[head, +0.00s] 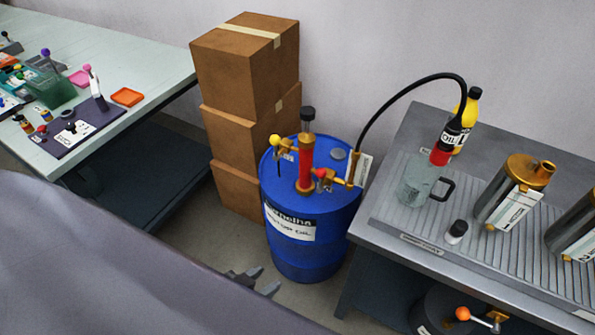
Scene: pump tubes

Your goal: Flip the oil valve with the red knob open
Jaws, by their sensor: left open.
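A blue oil barrel (285,262) stands on the floor between the two tables. A red pump (306,163) with brass ends stands upright on its lid. On the pump's right side is a brass valve with a red knob (320,174). On its left side is a brass fitting with a yellow knob (275,140). The valve's exact handle angle is too small to tell. My left gripper (262,282) shows its fingertips low in front of the barrel, apart from the valve and holding nothing visible. My right gripper is not in view.
A black hose (395,93) arches from the valve side to an oil nozzle (441,152) above a clear mug (415,187) on the grey right table (385,222). Stacked cardboard boxes (243,72) stand behind the barrel's left. A cluttered table (150,62) is at left.

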